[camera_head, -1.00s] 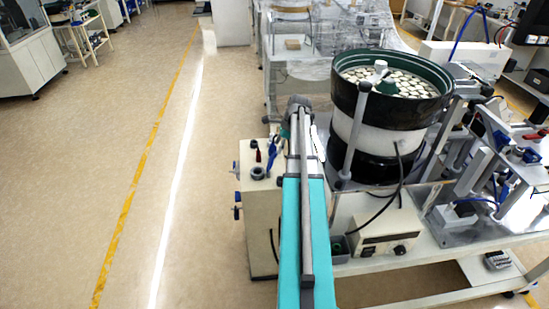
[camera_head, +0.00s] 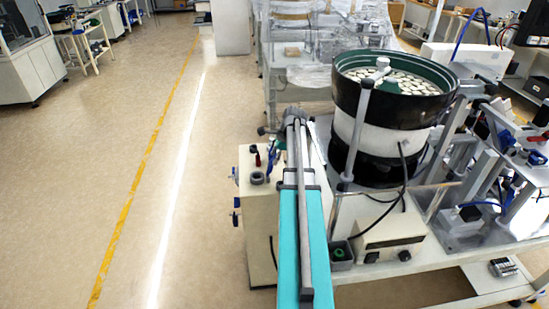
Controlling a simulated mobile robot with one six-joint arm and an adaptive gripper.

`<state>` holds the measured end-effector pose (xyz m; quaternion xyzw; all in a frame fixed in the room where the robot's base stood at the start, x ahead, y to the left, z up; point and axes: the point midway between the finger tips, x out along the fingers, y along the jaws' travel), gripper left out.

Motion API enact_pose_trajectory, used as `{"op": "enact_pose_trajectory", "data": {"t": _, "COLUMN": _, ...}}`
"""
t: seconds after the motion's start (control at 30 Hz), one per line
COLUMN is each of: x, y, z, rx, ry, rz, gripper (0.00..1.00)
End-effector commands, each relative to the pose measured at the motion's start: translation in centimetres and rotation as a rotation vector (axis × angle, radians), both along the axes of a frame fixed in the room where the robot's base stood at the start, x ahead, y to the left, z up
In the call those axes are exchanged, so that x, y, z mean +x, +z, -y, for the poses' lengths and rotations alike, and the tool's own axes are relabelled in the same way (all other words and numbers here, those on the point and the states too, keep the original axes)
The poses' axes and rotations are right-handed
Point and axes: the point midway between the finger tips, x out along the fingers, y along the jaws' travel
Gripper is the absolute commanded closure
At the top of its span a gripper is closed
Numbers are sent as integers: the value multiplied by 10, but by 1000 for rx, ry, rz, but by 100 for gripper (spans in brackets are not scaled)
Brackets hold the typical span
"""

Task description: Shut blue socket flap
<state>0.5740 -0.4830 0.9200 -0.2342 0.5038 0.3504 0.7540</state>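Two small blue parts stick out from the left side of a cream box: an upper blue part (camera_head: 236,202) and a lower blue part (camera_head: 236,218). They look like socket covers, but they are too small to tell whether either flap is open or shut. My arm, with a teal sleeve, reaches forward from the bottom of the picture just right of the box. My gripper does not show; the far end of my arm hides it or it is out of sight. The cream box (camera_head: 258,225) stands beside the feeder table.
A black and white bowl feeder (camera_head: 385,135) full of pale parts stands right of my arm on a table (camera_head: 430,285). A grey control unit (camera_head: 390,240) sits below it. A small blue-handled item (camera_head: 271,157) is on the box. The floor (camera_head: 80,190) to the left is clear.

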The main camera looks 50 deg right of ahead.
Motion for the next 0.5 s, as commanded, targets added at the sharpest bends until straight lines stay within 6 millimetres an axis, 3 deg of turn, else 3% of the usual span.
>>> {"op": "enact_pose_trajectory", "data": {"t": 0.03, "x": 0, "y": 0, "z": 0, "rx": 0, "ry": 0, "rz": 0, "gripper": 40}}
{"op": "enact_pose_trajectory", "data": {"t": 0.37, "x": 0, "y": 0, "z": 0, "rx": 0, "ry": 0, "rz": 0, "gripper": 100}}
{"op": "enact_pose_trajectory", "data": {"t": 0.5, "x": 0, "y": 0, "z": 0, "rx": 0, "ry": 0, "rz": 0, "gripper": 100}}
